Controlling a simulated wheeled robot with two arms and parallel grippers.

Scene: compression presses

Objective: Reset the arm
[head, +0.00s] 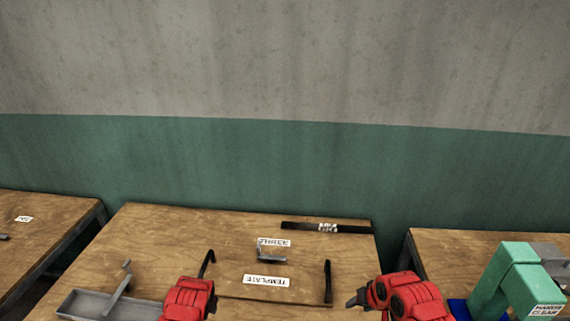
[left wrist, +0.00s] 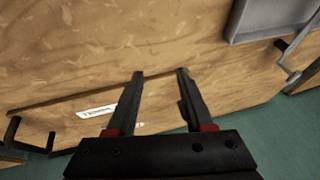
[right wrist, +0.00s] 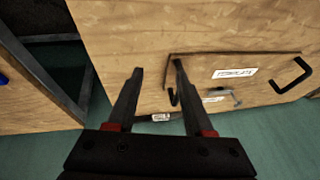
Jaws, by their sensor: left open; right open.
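My right gripper (head: 354,299) is beside the right end of the wooden template board, near the front right of the middle table. In the right wrist view its two fingers (right wrist: 158,68) are apart with nothing between them, above bare wood. My left gripper shows in the head view as a red body (head: 188,299) between the grey tray and the board; its fingertips cannot be made out there. In the left wrist view its fingers (left wrist: 160,72) are spread and empty over the tabletop.
The template board (head: 300,293) has black handles (head: 327,283) at both ends. A grey tray (head: 84,304) with a bent rod (head: 119,288) is left. A green press (head: 515,275) stands on the right table. Gaps separate the tables.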

